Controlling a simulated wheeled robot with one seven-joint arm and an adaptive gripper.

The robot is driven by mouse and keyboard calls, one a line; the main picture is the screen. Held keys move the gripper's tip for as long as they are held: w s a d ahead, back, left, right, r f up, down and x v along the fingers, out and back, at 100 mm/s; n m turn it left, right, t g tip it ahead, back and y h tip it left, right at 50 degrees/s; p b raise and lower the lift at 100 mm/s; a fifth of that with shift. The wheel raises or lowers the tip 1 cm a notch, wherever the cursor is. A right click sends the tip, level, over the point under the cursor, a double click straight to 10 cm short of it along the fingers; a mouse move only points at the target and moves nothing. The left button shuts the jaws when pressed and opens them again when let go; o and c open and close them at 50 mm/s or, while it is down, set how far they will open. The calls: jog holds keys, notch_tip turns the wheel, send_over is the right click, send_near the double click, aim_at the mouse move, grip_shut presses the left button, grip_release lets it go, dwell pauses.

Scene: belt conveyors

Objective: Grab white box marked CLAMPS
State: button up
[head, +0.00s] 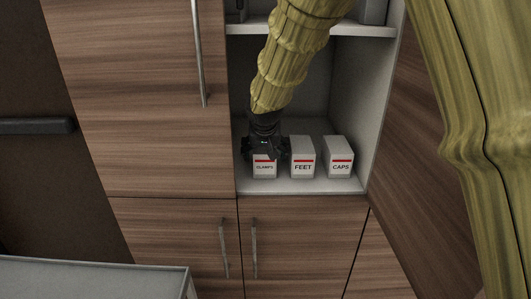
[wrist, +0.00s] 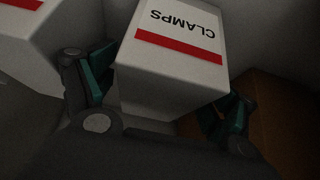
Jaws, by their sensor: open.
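The white box marked CLAMPS (head: 265,170) stands at the left of a row of boxes on the cabinet shelf, with a red stripe on its front. My gripper (head: 265,146) is at its top in the head view and hides its upper part. In the wrist view the CLAMPS box (wrist: 170,88) shows upside down and fills the middle. My gripper (wrist: 165,100) is open there, with one finger on each side of the box. I cannot tell whether either finger touches it.
A white FEET box (head: 303,160) stands close to the right of CLAMPS, and a white CAPS box (head: 340,160) is farther right. The cabinet's left wall is close to CLAMPS. An upper shelf (head: 365,30) is above, and an open door (head: 405,130) is at the right.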

jog(key=shift+x, duration=0.85)
jog(key=shift+c, duration=0.2)
jog(key=shift+s, duration=0.15)
jog(key=c, duration=1.1)
